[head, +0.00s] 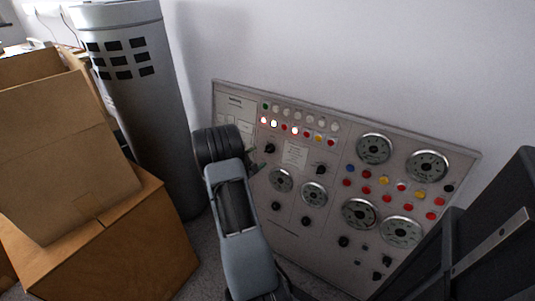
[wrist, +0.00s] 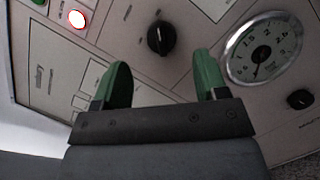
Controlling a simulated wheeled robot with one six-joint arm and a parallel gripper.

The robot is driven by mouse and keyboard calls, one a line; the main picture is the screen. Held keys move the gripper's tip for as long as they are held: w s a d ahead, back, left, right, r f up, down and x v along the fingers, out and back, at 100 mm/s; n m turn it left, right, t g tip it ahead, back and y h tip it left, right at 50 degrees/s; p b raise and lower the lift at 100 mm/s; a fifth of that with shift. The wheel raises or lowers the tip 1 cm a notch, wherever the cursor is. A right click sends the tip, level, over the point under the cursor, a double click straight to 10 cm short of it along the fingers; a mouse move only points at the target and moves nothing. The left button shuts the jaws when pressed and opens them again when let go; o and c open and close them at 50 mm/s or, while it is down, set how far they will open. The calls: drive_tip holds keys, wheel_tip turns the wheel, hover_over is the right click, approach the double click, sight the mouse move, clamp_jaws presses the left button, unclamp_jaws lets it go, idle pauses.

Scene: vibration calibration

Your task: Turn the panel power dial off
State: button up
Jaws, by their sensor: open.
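The control panel (head: 335,155) leans against the wall in the head view, with gauges, lit buttons and several black dials. In the wrist view, a black dial (wrist: 161,38) with a pale mark near its top sits just beyond my gripper, centred a little left of the gap. My gripper (wrist: 160,78) is open, its two green fingers apart with nothing between them. The fingers do not appear to touch the dial. In the head view, my arm reaches to the panel's left part, near a black dial (head: 270,148). The labels are too small to read.
A round gauge (wrist: 262,48) lies right of my gripper in the wrist view, with a smaller black knob (wrist: 300,99) below it. A lit button (wrist: 77,19) is at upper left. Cardboard boxes (head: 100,240) and a grey cylinder (head: 140,100) stand left of my arm.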

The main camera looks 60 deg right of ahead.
sight(268, 150)
drive_tip(key=b+x, duration=0.1)
drive_tip(key=x, duration=0.5)
drive_tip(key=shift+d, duration=0.2)
drive_tip(key=shift+c, duration=0.4)
drive_tip(key=c, duration=0.8)
